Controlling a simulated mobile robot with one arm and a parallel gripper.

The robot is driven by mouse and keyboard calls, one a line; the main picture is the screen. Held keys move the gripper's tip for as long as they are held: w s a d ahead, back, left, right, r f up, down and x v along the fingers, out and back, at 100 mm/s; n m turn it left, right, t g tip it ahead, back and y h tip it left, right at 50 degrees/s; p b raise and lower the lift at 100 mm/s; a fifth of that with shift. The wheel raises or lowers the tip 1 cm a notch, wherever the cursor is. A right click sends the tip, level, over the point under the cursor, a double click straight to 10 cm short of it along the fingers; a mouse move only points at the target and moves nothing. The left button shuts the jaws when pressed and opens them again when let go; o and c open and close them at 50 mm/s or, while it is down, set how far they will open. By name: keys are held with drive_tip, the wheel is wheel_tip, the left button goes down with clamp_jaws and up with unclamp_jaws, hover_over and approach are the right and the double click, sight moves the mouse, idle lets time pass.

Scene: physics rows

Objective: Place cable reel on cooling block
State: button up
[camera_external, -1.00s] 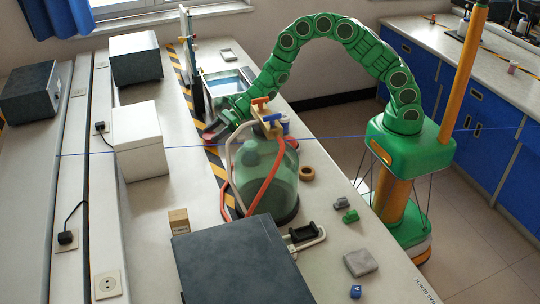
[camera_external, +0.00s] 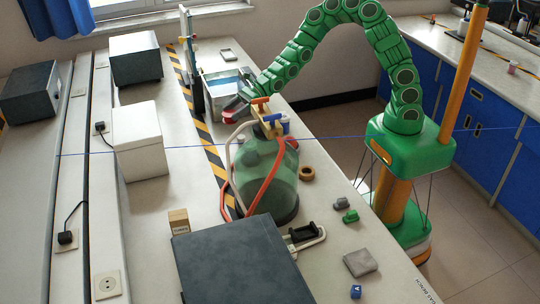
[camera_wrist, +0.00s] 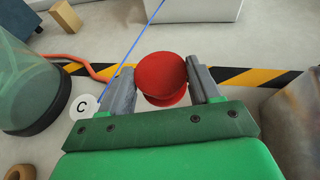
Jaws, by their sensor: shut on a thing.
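The red cable reel (camera_wrist: 162,78) sits between the two grey fingers of my gripper (camera_wrist: 165,88) in the wrist view, with both of its round flanges showing. In the external view my gripper (camera_external: 238,112) holds the reel (camera_external: 236,118) above the bench, behind the green glass jar and just in front of the open metal bath. My gripper is shut on the reel. I cannot tell for sure which thing is the cooling block; a grey square block (camera_external: 361,262) lies at the front right of the bench.
The green glass jar (camera_external: 266,178) with orange and white hoses stands close to my gripper. The metal bath (camera_external: 220,88) with blue contents is behind it. A thin blue line (camera_external: 330,137) crosses the scene. A dark flat-topped box (camera_external: 240,260) fills the front.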

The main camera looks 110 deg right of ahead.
drive_tip(key=shift+s+a+r, duration=0.3)
drive_tip(key=shift+s+r, duration=0.1)
drive_tip(key=shift+s, duration=0.45)
drive_tip(key=shift+s+a+r, duration=0.25)
drive_tip(key=shift+s+r, duration=0.15)
drive_tip(key=shift+s, duration=0.45)
drive_tip(key=shift+s+a+r, duration=0.3)
drive_tip(key=shift+s+r, duration=0.1)
drive_tip(key=shift+s, duration=0.45)
